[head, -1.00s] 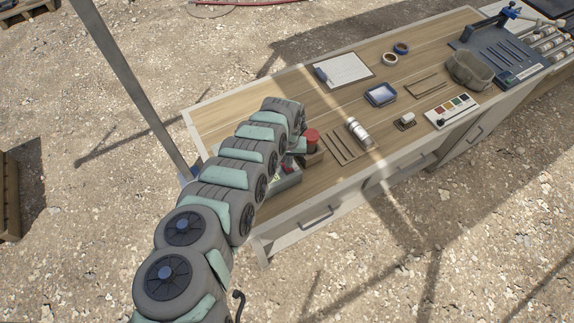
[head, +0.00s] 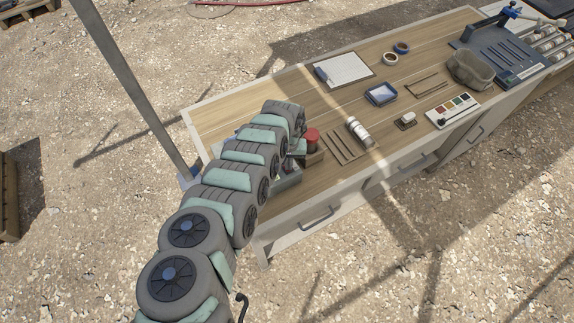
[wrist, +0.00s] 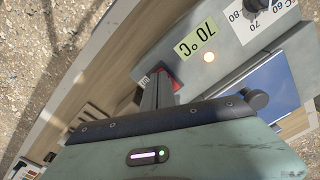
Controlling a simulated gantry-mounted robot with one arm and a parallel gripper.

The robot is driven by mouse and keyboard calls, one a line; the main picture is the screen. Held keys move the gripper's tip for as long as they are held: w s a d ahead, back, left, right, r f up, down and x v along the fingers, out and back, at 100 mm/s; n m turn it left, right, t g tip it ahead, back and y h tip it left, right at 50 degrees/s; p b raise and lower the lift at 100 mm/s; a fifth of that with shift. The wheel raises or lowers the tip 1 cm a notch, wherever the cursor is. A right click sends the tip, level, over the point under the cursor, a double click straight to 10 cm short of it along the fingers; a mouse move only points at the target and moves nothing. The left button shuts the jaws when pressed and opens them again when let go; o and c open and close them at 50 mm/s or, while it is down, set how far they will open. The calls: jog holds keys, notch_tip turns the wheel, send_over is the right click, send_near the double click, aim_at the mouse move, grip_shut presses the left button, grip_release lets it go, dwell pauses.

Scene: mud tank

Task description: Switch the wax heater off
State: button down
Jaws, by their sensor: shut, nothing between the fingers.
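The wax heater (wrist: 225,30) is a pale grey-green box with a yellow 70 °C label (wrist: 196,42), a small glowing lamp (wrist: 209,57) and a black dial on a white scale. A red switch (wrist: 176,84) shows on its panel, partly hidden by my fingers. My gripper (wrist: 159,70) is shut and empty, its fingertips right beside the red switch; I cannot tell whether they touch it. The switch's position is not clear. In the head view the heater (head: 288,183) shows only in part beyond my arm, which hides the fingertips.
The heater stands at the left end of a wooden bench (head: 220,110). A red-topped item (head: 312,135), dark rods (head: 345,146) and a white-banded cylinder (head: 359,132) lie close to its right. A clipboard (head: 345,69) and trays lie farther back. A metal post (head: 130,85) stands left.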

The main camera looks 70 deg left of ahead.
notch_tip(320, 180, up, 7)
jog(key=p, duration=0.7)
jog(key=shift+p, duration=0.4)
jog(key=shift+f, duration=0.1)
jog(key=shift+w, duration=0.1)
